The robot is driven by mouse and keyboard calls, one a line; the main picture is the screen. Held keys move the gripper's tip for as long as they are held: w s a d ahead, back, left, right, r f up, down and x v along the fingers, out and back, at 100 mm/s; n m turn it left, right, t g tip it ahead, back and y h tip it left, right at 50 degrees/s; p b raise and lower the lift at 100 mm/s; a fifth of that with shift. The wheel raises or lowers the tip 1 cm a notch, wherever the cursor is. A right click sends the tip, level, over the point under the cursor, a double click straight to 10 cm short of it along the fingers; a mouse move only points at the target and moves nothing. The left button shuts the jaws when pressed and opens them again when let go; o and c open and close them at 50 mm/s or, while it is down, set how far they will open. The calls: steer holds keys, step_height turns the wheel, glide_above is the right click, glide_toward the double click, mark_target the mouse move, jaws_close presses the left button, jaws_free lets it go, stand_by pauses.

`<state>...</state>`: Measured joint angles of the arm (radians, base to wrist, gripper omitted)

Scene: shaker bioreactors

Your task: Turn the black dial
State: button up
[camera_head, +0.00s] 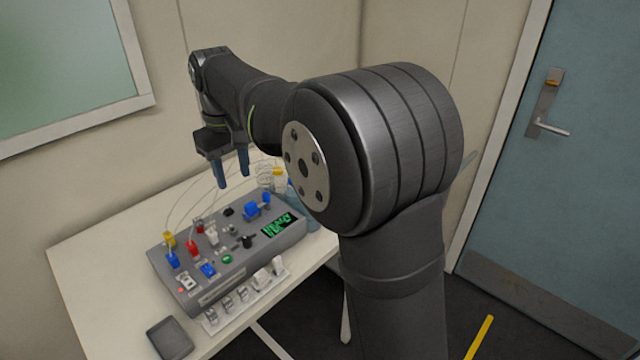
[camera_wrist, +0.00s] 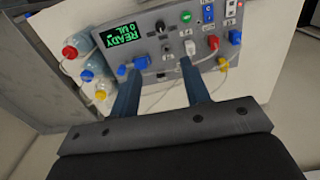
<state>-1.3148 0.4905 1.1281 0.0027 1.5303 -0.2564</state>
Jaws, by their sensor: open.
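The black dial (camera_head: 247,241) stands on the grey control box (camera_head: 205,290), beside the green-lit display (camera_head: 283,224). In the wrist view the dial (camera_wrist: 162,28) is beyond the fingertips, near the display that reads READY (camera_wrist: 123,33). My gripper (camera_head: 233,180) is open and empty, with its two blue fingers pointing down above the back of the box, apart from the dial. The fingers also show in the wrist view (camera_wrist: 160,72). A smaller black part (camera_head: 228,211) sits farther back on the box.
Blue, red, yellow and green connectors and switches crowd the box top, with thin tubes behind. Bottles (camera_wrist: 86,62) with coloured caps stand beside it. Small vials (camera_head: 243,293) line its front, and a dark tray (camera_head: 170,338) lies near the table (camera_head: 90,260) corner.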

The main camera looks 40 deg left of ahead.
mark_target(246, 239)
step_height(246, 239, down, 19)
steer(key=m, duration=1.2)
steer(key=shift+d+m, duration=0.1)
steer(key=shift+m, duration=0.2)
jaws_close()
